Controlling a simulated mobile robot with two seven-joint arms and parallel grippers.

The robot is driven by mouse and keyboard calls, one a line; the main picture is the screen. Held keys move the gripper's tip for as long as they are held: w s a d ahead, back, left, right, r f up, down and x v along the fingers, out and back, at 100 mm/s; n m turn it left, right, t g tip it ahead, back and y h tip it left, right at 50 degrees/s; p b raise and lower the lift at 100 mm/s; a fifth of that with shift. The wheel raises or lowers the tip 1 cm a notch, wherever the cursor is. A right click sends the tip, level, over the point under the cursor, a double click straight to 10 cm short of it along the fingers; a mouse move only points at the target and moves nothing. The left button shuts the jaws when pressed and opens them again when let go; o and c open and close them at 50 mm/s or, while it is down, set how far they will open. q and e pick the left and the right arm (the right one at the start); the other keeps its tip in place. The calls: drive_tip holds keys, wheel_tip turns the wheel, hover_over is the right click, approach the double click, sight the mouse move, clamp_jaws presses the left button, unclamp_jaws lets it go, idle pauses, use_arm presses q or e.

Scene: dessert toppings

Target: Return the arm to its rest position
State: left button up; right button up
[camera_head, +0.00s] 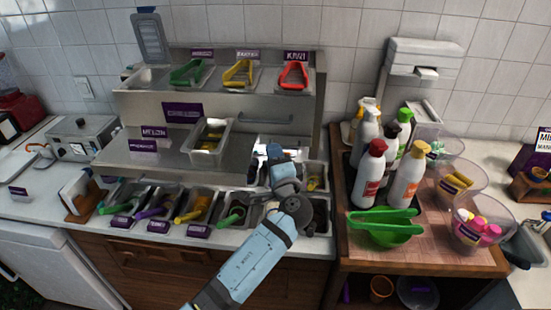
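My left arm comes up from the bottom middle, pale blue with dark joints. Its gripper (264,153) is over the right part of the topping counter, in front of the steel shelf. The wrist hides most of the fingers, so I cannot tell whether they are open or shut, or whether they hold anything. The arm covers part of the bins below it. My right gripper does not show.
Topping bins with coloured tongs (190,209) line the counter left of my arm. A small bin (209,141) stands on the middle shelf. To the right, a wooden stand (424,259) carries bottles (370,172), a green bowl (383,230) and clear tubs (485,224).

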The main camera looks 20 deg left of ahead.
use_arm(q)
drive_tip(key=shift+a, duration=0.1)
idle(0.3)
drive_tip(key=s+f+g+h, duration=0.1)
drive_tip(key=s+f+h, duration=0.35)
drive_tip(key=f, duration=0.45)
drive_tip(key=s+f+g+h, duration=0.1)
drive_tip(key=s+f+h, duration=0.35)
drive_tip(key=f, duration=0.45)
drive_tip(key=s+d+f+n+g+h, duration=0.1)
drive_tip(key=s+f+n+h, duration=0.2)
drive_tip(key=s, duration=0.8)
drive_tip(key=s+d+f+n+g+h, duration=0.1)
drive_tip(key=s+f+n+h, duration=0.2)
drive_tip(key=s, duration=0.9)
wheel_tip(320, 180, down, 3)
drive_tip(key=shift+d+r+n+g+h+p, duration=0.1)
drive_tip(key=shift+d+n+g+h+p, duration=0.2)
drive_tip(key=shift+d+g+p, duration=0.1)
